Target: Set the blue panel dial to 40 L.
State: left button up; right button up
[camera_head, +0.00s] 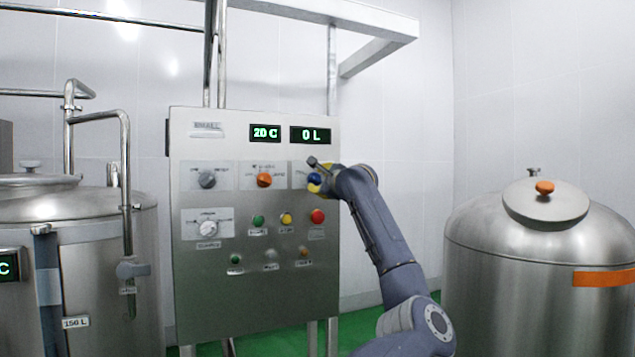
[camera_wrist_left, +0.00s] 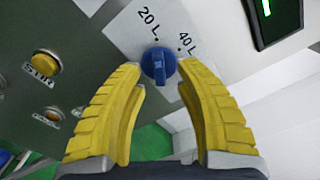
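The blue dial (camera_head: 314,179) is at the upper right of the steel control panel (camera_head: 255,290). In the left wrist view the blue dial (camera_wrist_left: 159,64) sits between my yellow fingertips, below the printed 20 L and 40 L marks. Its raised grip runs nearly up and down in that view. My left gripper (camera_head: 322,180) is at the panel with fingers parted around the dial; in the left wrist view the gripper (camera_wrist_left: 160,68) looks open, and finger contact is unclear. The litre display (camera_head: 310,135) reads 0 L. My right gripper is not in view.
An orange dial (camera_head: 264,180) is left of the blue one. A red button (camera_head: 317,216) and a yellow button (camera_head: 287,219) sit below; the yellow button (camera_wrist_left: 46,62) also shows in the left wrist view. Steel tanks (camera_head: 95,240) (camera_head: 540,260) flank the panel.

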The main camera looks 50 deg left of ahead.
pick_arm(q)
jog(key=shift+x, duration=1)
grip_shut()
